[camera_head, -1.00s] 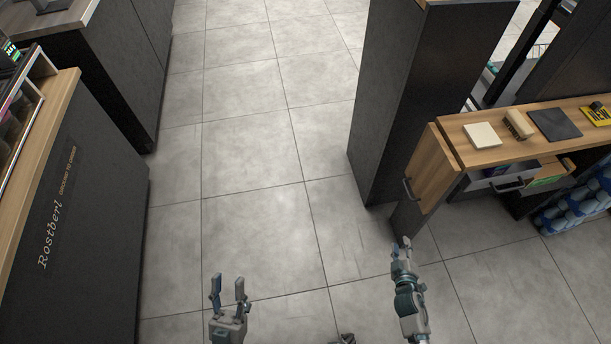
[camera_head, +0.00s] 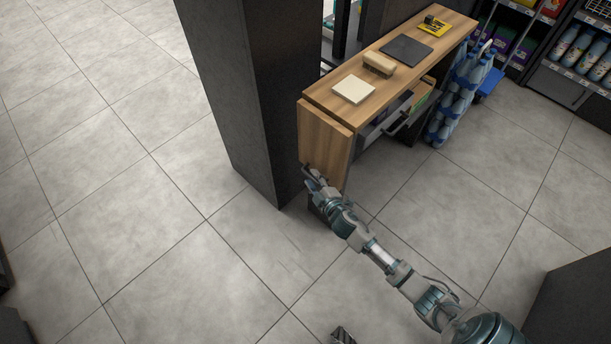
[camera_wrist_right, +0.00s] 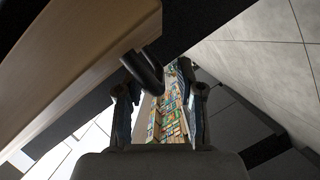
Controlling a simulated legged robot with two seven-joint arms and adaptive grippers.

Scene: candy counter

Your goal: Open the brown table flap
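The brown table flap (camera_head: 325,138) is a wooden panel hanging down at the near end of the counter. In the right wrist view the flap (camera_wrist_right: 95,60) fills the upper left, with a dark curved handle (camera_wrist_right: 146,72) on it. My right gripper (camera_head: 312,180) is at the flap's lower part. In the right wrist view the right gripper (camera_wrist_right: 162,98) has its fingers spread apart, with the handle just ahead of them, nearer the left finger. I cannot tell whether they touch. In the head view the gripper hides the handle.
The wooden counter top (camera_head: 385,60) bears a cream block (camera_head: 354,89), a tan object (camera_head: 379,65), a dark pad (camera_head: 406,49) and a yellow item (camera_head: 433,26). A dark pillar (camera_head: 250,100) stands left of the flap. Bottle packs (camera_head: 460,95) stand behind. Floor at left is clear.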

